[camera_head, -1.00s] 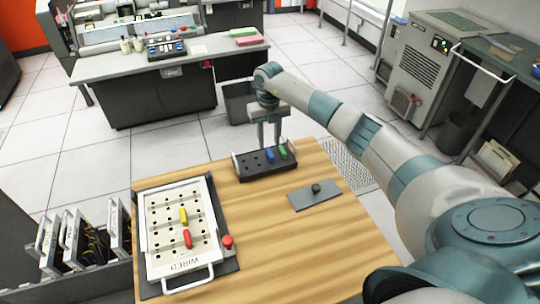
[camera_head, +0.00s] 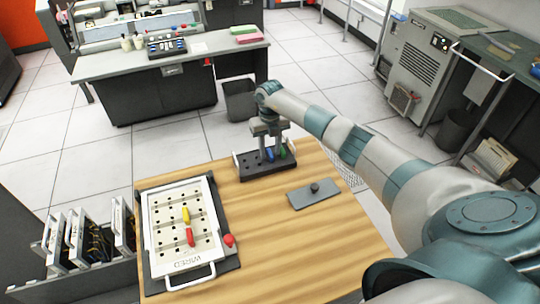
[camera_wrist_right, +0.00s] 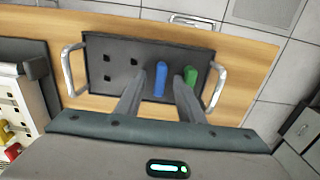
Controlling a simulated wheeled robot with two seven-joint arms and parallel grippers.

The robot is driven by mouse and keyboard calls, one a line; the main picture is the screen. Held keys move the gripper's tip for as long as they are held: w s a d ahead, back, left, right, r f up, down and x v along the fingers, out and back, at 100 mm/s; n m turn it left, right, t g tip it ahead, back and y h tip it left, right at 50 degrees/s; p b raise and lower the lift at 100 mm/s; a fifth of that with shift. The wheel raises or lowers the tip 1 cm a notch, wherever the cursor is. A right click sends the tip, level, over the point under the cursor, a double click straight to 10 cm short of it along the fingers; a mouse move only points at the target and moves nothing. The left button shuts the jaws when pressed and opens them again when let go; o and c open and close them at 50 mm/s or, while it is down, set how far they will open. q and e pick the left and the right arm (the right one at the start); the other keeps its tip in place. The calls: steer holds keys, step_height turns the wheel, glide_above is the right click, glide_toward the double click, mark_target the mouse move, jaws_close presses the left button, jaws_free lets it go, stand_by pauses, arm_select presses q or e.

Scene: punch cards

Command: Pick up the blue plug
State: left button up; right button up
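The blue plug (camera_head: 269,154) stands in a dark plug rack (camera_head: 246,170) at the far edge of the wooden table. It also shows upright in the right wrist view (camera_wrist_right: 160,80). My right gripper (camera_head: 268,150) is lowered over the rack from above. In the right wrist view its two fingers (camera_wrist_right: 160,92) are apart, one on each side of the blue plug, with gaps visible between them and the plug. A green plug (camera_wrist_right: 190,76) stands just right of the blue one, close to the right finger. My left gripper is not in view.
The rack has metal end handles and several empty holes. A wiring panel (camera_head: 154,222) with yellow (camera_head: 186,215) and red (camera_head: 190,236) plugs lies at left, a red knob (camera_head: 229,240) beside it. A grey plate with a dark knob (camera_head: 314,188) lies right. The table's front is clear.

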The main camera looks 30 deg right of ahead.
mark_target(270, 152)
jaws_close()
steer(key=shift+r, duration=0.15)
steer(key=shift+r+b, duration=0.55)
step_height(270, 152, up, 2)
steer(key=shift+w+r+b, duration=0.1)
steer(key=shift+r+b, duration=0.05)
steer(key=shift+b, duration=0.55)
steer(key=s+d+r+b, duration=0.2)
steer(key=s+r, duration=0.5)
steer(key=s, duration=0.4)
steer(key=shift+s+d+r+b, duration=0.15)
steer(key=shift+s+d+b, duration=0.15)
steer(key=shift+b, duration=0.55)
steer(key=shift+r, duration=0.1)
steer(key=shift+r+p, duration=1.45)
steer(key=shift+r, duration=0.95)
